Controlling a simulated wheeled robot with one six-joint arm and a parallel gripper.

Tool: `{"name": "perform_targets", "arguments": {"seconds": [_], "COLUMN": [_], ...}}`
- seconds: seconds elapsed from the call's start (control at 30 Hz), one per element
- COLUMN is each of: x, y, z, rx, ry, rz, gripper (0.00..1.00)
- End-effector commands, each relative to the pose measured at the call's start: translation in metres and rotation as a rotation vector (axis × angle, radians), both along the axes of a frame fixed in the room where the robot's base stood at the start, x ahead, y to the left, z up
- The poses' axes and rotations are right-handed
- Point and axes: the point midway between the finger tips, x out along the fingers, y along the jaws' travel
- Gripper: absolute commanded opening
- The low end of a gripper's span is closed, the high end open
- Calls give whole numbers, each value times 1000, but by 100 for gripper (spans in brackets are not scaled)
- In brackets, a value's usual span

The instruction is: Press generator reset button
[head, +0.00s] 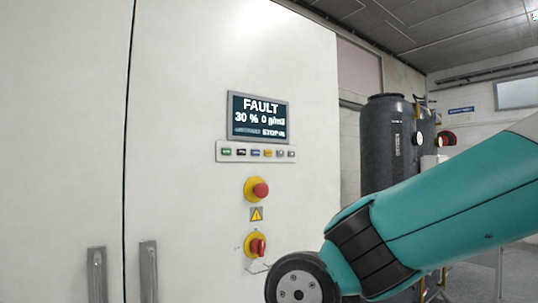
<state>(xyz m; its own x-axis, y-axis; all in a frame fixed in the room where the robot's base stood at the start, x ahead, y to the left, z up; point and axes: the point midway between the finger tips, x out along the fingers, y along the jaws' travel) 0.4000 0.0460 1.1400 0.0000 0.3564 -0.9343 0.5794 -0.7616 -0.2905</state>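A white cabinet (185,150) fills the left and middle of the head view. On its front is a dark display (258,117) reading "FAULT", "30 %" and "0 g/m3", with smaller text below. Under the display is a strip of several small coloured buttons (256,152). Their labels are too small to read, so I cannot tell which one is reset. My teal arm reaches in from the right, and its dark round joint is at the bottom, below and right of the buttons. My gripper is not in view.
A red mushroom button on a yellow base (258,190) sits below the strip. A warning sign (256,214) and a red rotary switch on yellow (256,246) are under it. Two door handles (148,272) stand lower left. A dark tank (388,143) stands behind, right of the cabinet.

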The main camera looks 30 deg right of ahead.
Motion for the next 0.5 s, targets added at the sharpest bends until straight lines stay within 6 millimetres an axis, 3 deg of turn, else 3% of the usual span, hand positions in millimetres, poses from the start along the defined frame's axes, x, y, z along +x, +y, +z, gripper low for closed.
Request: {"name": "perform_targets", "arguments": {"seconds": [0.03, 0.17, 0.2, 0.5], "x": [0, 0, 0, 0], "y": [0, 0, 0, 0], "z": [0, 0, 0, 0], "rx": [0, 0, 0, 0], "ry": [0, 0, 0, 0], "rz": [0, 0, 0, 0], "gripper": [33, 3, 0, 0]}}
